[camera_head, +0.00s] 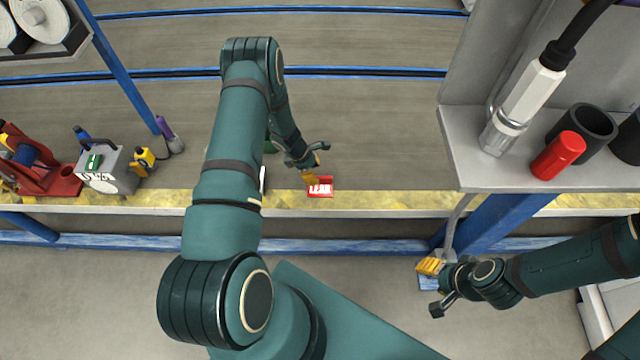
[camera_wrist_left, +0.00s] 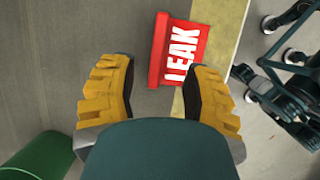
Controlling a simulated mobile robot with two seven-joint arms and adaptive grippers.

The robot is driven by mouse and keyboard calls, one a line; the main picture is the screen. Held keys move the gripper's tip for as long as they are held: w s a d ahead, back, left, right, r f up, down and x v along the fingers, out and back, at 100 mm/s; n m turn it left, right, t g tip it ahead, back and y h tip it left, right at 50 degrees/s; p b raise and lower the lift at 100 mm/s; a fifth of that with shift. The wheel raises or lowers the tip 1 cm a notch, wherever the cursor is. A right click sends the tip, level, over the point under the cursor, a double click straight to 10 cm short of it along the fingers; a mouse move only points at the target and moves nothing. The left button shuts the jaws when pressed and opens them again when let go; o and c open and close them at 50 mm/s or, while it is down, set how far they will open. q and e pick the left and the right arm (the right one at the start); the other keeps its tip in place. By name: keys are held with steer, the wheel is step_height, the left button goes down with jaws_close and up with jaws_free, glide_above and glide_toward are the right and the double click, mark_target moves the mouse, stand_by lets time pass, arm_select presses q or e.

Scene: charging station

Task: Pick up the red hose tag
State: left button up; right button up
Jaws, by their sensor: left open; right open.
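The red hose tag (camera_head: 321,188) with white "LEAK" lettering lies on the workbench, by the yellow strip at its front edge. In the left wrist view the tag (camera_wrist_left: 182,52) shows just beyond my left fingertips, toward the right finger. My left gripper (camera_head: 311,177) is open and points down at the tag's left end; no grip on it shows. The left wrist view shows both yellow fingers of this gripper (camera_wrist_left: 158,85) spread apart. My right gripper (camera_head: 431,270) is open and empty, in front of the bench at the right.
A green object (camera_wrist_left: 35,155) stands left of my left gripper, mostly hidden by my arm in the head view. A grey shelf (camera_head: 465,150) at the right bears a red cylinder (camera_head: 558,155) and a dark cup. A grey box (camera_head: 107,168) stands at the left. The bench behind the tag is clear.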

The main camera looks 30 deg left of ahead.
mark_target(320, 177)
arm_select(q)
steer(key=x, duration=0.2)
steer(key=b+x, duration=0.1)
steer(key=x, duration=0.1)
steer(key=shift+w+d+f, duration=0.15)
steer(key=shift+w+f, duration=0.05)
steer(key=shift+w, duration=0.1)
jaws_close()
